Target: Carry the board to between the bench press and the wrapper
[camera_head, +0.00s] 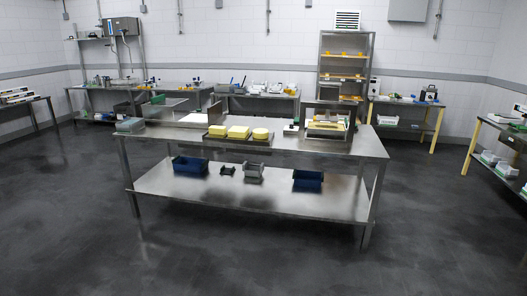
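A steel workbench (176,143) stands in the middle of the room. A dark board (233,139) lies near its front edge with 3 yellow cheese pieces (238,132) on it. To the right of the board stands a boxy framed machine (345,127) with yellow material inside. To the left is a flat metal unit with an upright panel (216,112). I cannot tell for sure which of these is the bench press and which the wrapper. Neither of my grippers is in view.
A small white device (291,129) sits between the board and the framed machine. A grey-green box (130,125) is at the bench's left end. Blue bins (308,179) stand on the lower shelf. The dark floor (220,265) in front is clear.

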